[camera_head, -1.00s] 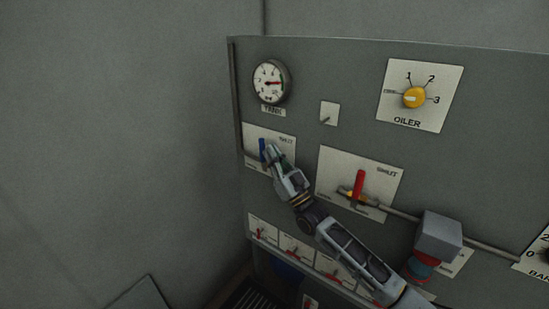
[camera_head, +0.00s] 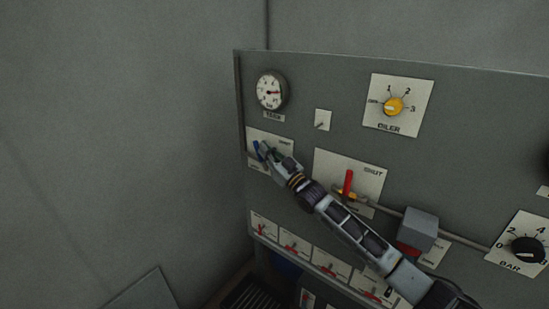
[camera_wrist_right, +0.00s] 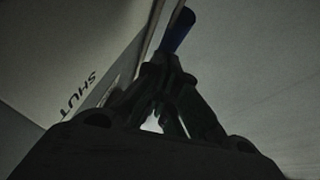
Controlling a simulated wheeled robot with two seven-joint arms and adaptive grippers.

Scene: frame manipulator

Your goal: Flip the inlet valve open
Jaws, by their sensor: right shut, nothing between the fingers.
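A blue lever (camera_head: 257,149) stands on a white plate (camera_head: 257,166) marked SHUT at the panel's left side. It leans slightly left and partly hides behind my fingers. My right gripper (camera_head: 266,152) is at the lever, its fingers shut with nothing between them. In the right wrist view the blue lever (camera_wrist_right: 178,30) rises just beyond the closed fingertips (camera_wrist_right: 168,62). They look close to it or touching; I cannot tell which. The lever's pivot is hidden. My left gripper is not in view.
A red lever (camera_head: 348,182) stands on another SHUT plate (camera_head: 329,165), beside a pipe and grey box (camera_head: 419,225). Above are a round gauge (camera_head: 271,91) and a yellow OILER knob (camera_head: 393,105). Small red levers line the lower panel. Free floor lies left of the panel.

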